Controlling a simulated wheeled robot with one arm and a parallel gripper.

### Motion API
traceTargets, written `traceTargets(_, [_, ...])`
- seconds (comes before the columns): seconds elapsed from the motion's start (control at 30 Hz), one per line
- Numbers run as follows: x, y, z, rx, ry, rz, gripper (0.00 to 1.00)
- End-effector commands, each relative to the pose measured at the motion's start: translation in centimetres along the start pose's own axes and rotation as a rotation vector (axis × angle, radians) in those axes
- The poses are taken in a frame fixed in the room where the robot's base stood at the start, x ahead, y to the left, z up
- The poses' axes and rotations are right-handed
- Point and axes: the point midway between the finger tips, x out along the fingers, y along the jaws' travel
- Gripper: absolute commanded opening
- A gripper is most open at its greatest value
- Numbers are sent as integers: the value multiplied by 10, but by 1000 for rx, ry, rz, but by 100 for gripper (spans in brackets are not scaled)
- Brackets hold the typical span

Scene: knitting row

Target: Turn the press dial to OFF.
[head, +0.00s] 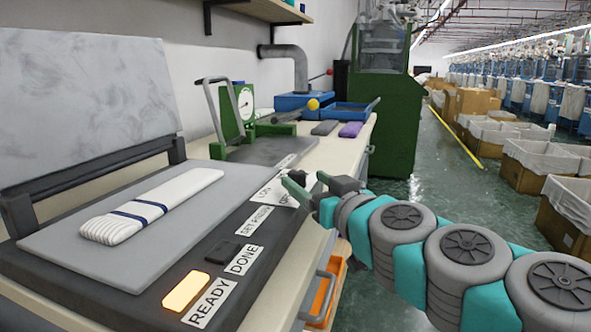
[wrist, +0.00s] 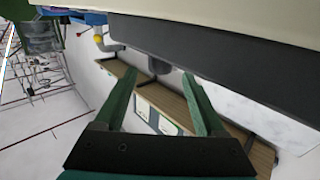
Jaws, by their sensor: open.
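The press (head: 150,262) stands at the left, its lid (head: 85,95) raised and its dark front panel carrying white labels. A label by my gripper (head: 307,184) seems to read ON, with another partly covered beside it. The dial is not clear in the head view; my gripper hides that corner. In the wrist view a dark knob-like shape (wrist: 159,65), perhaps the dial, juts from the dark panel, seen between the fingers of my gripper (wrist: 158,77). The fingers are apart with nothing visibly held. I cannot tell whether they touch it or where the dial points.
A folded white striped knit (head: 150,205) lies on the press plate. The READY lamp (head: 186,291) glows orange; the DONE lamp (head: 223,252) is dark. Behind stand a green gauge device (head: 236,110) and blue trays (head: 345,112). An orange bin (head: 328,290) sits below the bench edge.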

Motion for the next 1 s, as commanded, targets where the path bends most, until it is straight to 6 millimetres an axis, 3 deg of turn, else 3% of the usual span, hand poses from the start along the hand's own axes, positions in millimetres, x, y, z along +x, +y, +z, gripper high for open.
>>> traceTargets(0.4, [42,0,-2,1,1,-3,72])
traceTargets(0.87, [48,0,-1,-1,1,-1,72])
traceTargets(1.0, [48,0,-1,-1,1,-1,57])
